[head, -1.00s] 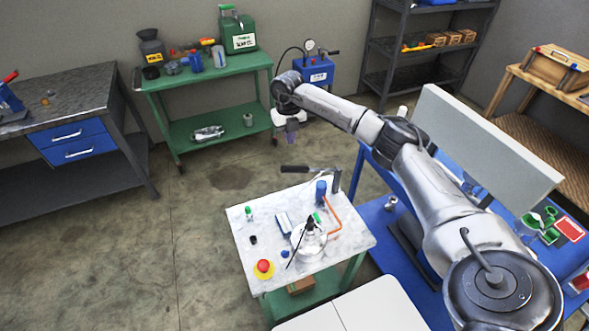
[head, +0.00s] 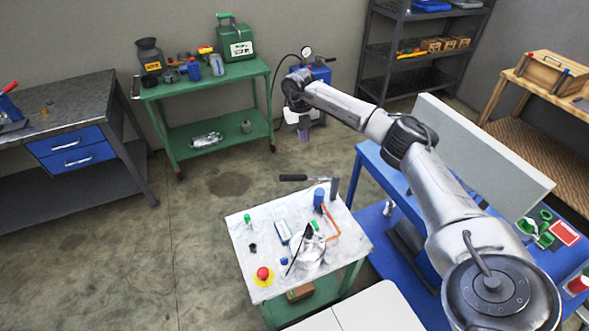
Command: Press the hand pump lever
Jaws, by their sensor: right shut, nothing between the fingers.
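The hand pump stands at the back corner of the small white-topped table. Its lever (head: 294,178) has a black grip that points left past the table's back edge, and a grey upright stands at its right end. A blue cylinder (head: 319,200) is beside it, with an orange hose running from its area across the top. My right gripper (head: 303,136) points down, beyond and above the lever in the picture, apart from it. It is shut and empty; its fingertips are small and dark. My left gripper is out of view.
A red button on a yellow base (head: 263,274) and a glass vessel (head: 309,252) are on the white top. A blue unit with a gauge (head: 318,72) stands behind my gripper. A green cart (head: 205,80) is at the back; open floor lies left of the table.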

